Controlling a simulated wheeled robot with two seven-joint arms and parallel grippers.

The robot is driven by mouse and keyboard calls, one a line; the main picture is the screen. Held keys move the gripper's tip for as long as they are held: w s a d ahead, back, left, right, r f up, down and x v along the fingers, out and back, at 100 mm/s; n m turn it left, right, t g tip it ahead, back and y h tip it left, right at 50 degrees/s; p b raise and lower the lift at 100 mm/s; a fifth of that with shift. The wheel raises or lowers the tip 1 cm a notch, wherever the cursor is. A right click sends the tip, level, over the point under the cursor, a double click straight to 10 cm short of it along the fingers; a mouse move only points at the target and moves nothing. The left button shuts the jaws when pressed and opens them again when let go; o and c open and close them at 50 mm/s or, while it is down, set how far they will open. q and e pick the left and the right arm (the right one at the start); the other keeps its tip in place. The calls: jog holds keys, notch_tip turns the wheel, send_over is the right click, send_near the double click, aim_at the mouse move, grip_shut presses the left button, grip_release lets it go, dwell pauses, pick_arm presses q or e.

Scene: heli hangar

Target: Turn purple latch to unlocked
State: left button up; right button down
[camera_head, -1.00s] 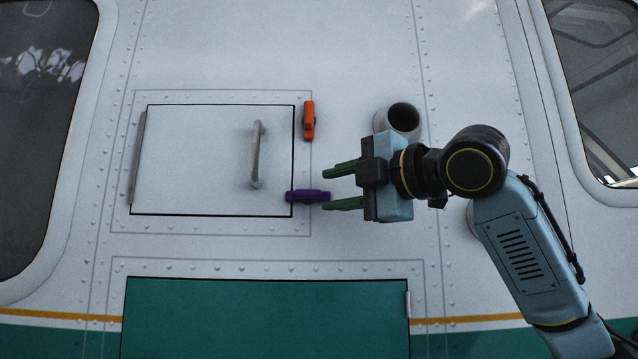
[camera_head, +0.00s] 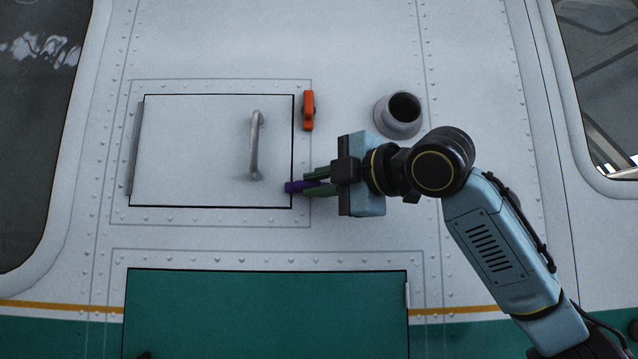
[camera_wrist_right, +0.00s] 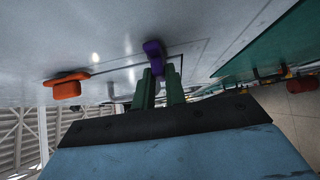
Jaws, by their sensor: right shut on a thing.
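The purple latch (camera_head: 296,186) lies horizontally across the lower right edge of the white hatch door (camera_head: 200,150). My right gripper (camera_head: 312,182) is shut on the latch's right part, with a green finger above and a green finger below it. In the right wrist view, the purple latch (camera_wrist_right: 154,52) shows at the tips of my two green fingers (camera_wrist_right: 158,82), and part of it is hidden between them. My left gripper is not in view.
An orange latch (camera_head: 308,110) stands upright at the door's upper right edge. A grey handle (camera_head: 256,145) sticks out from the door. A round pipe opening (camera_head: 402,112) protrudes above my right wrist. A green panel (camera_head: 260,315) lies below.

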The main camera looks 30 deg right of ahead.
jog(key=shift+w+a+f+m+t+h+b, duration=0.25)
jog(key=shift+m+t+h+b, duration=0.7)
jog(key=shift+m+h+b, duration=2.65)
jog(key=shift+w+a+f+m+t+h+b, duration=0.1)
jog(key=shift+a+f+m+t+h+b, duration=0.25)
jog(key=shift+m+t+h+b, duration=3.2)
jog(key=shift+w+a+f+m+g+h+b, duration=0.3)
jog(key=shift+m+g+h, duration=1.5)
jog(key=shift+m, duration=4.35)
jog(key=shift+s+d+m+h, duration=0.15)
jog(key=shift+s+m+h, duration=0.1)
jog(key=shift+m, duration=0.15)
jog(key=c, duration=1.4)
grip_release()
jog(key=shift+c, duration=0.2)
